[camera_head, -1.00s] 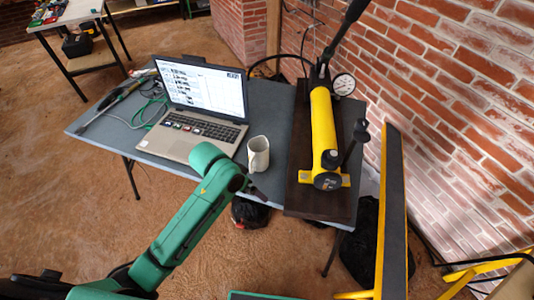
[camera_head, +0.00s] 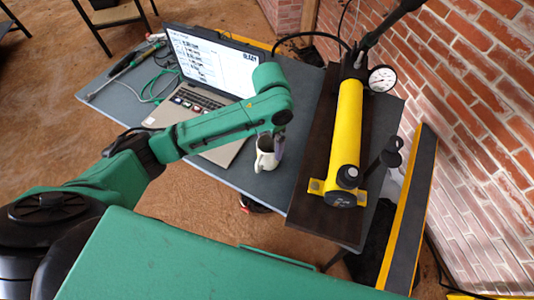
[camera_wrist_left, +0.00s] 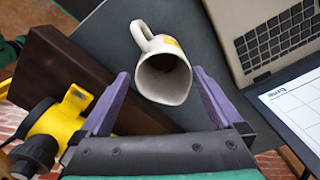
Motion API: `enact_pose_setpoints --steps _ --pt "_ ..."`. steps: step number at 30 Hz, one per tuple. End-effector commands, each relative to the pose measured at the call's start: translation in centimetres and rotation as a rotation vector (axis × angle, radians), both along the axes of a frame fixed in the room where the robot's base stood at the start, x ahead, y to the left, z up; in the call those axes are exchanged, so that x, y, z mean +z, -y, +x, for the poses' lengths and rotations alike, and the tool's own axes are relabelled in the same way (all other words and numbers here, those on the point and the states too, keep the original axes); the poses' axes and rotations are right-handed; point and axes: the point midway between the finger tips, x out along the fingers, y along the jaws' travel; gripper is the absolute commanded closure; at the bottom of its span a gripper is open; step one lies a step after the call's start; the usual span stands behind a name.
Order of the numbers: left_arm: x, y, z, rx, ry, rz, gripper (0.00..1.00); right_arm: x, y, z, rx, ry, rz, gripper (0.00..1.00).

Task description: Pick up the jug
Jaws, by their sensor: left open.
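The jug is a small cream-coloured cup with a handle, upright on the grey table (camera_head: 240,170) between the laptop and the dark board. It shows in the head view (camera_head: 264,161), partly covered by my left gripper (camera_head: 279,146). In the left wrist view, I look down into the jug (camera_wrist_left: 165,95), its handle at the upper left. My left gripper (camera_wrist_left: 160,77) is open, with its purple fingers on either side of the jug. I cannot tell whether either finger touches it. My right gripper is not in view.
A laptop (camera_head: 205,70) stands open left of the jug, beside green cables and tools. A yellow hydraulic pump (camera_head: 346,130) with a gauge (camera_head: 382,78) lies on a dark board (camera_head: 316,150) to the right. A brick wall (camera_head: 480,150) rises on the right.

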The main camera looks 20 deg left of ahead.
Motion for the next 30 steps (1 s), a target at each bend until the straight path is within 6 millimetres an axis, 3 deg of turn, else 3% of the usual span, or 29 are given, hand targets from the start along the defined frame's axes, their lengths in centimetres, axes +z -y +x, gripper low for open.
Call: enact_pose_setpoints --steps 11,18,20,24,25,30 --pt "-6.0 -0.3 -0.1 -0.001 0.001 0.000 0.00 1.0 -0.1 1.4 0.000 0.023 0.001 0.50" --pt "-6.6 -0.3 -0.1 -0.002 0.004 -0.002 0.00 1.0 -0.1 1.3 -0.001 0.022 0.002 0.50" --pt "-6.6 -0.3 -0.1 -0.002 0.004 -0.002 0.19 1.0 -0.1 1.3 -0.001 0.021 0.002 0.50" --pt "-6.6 -0.3 -0.1 -0.001 0.004 -0.002 0.73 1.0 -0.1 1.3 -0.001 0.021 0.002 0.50" --pt "-6.5 -0.3 0.0 -0.001 0.004 -0.002 0.78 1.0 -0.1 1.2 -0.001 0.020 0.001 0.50" --pt "-6.5 -0.3 0.0 -0.001 0.004 -0.002 0.78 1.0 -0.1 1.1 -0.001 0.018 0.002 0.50"
